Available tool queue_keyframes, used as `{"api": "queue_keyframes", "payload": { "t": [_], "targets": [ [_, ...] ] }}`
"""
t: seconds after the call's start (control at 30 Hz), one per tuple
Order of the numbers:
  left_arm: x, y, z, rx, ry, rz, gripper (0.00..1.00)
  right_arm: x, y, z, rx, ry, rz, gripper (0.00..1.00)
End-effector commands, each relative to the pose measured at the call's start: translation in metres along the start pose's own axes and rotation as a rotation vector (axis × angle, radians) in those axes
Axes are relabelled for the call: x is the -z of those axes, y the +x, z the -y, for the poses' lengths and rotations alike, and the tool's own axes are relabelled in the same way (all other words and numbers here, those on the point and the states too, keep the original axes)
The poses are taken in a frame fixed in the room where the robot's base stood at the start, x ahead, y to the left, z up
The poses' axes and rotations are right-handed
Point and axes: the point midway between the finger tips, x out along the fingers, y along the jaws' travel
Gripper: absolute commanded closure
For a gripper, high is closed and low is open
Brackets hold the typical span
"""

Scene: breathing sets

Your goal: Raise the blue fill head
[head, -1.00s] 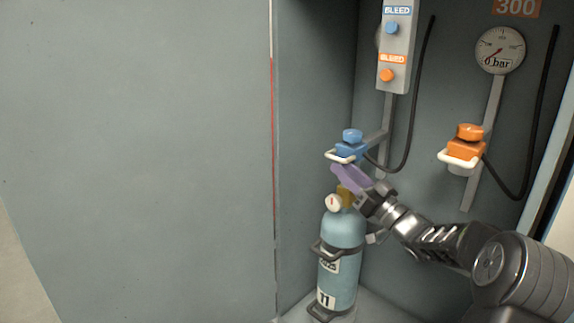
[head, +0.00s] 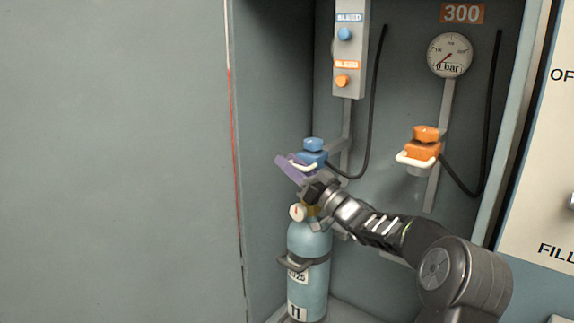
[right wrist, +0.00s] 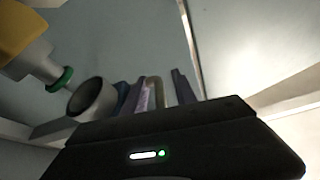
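The blue fill head (head: 312,150) is on a rail at the back of the cabinet, above the light-blue cylinder (head: 309,240) and its brass valve. Its pale handle (head: 303,166) juts toward the front. My right gripper (head: 288,168), with purple fingers, is at this handle, just above the cylinder's gauge. In the right wrist view the handle (right wrist: 156,92) shows between the two fingers (right wrist: 162,92), with a gap beside it, so the gripper looks open around it. The fill head's grey socket (right wrist: 92,100) is beside the fingers. My left gripper is out of view.
An orange fill head (head: 422,145) hangs to the right below a pressure gauge (head: 450,55). A panel with bleed knobs (head: 348,50) and black hoses are at the back. The cabinet's left wall is close by; a fill panel (head: 545,170) is at the right.

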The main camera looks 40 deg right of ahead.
Motion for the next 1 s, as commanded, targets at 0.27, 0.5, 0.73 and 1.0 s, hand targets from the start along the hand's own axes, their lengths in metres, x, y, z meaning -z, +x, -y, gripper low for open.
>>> {"api": "queue_keyframes", "payload": {
  "t": [0.27,0.5,0.73,1.0],
  "targets": [
    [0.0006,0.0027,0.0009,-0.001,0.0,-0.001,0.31,0.0004,0.0135,-0.0003,-0.002,0.0,0.0,0.67],
    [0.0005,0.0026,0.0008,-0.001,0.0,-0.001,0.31,0.0003,0.0131,-0.0003,-0.002,-0.001,0.0,0.74],
    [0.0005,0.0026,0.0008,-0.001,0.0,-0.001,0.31,0.0003,0.0129,-0.0003,-0.002,-0.001,0.0,0.93],
    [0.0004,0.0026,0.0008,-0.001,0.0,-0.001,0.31,0.0003,0.0128,-0.0004,-0.002,-0.001,0.0,1.0]
  ]
}}
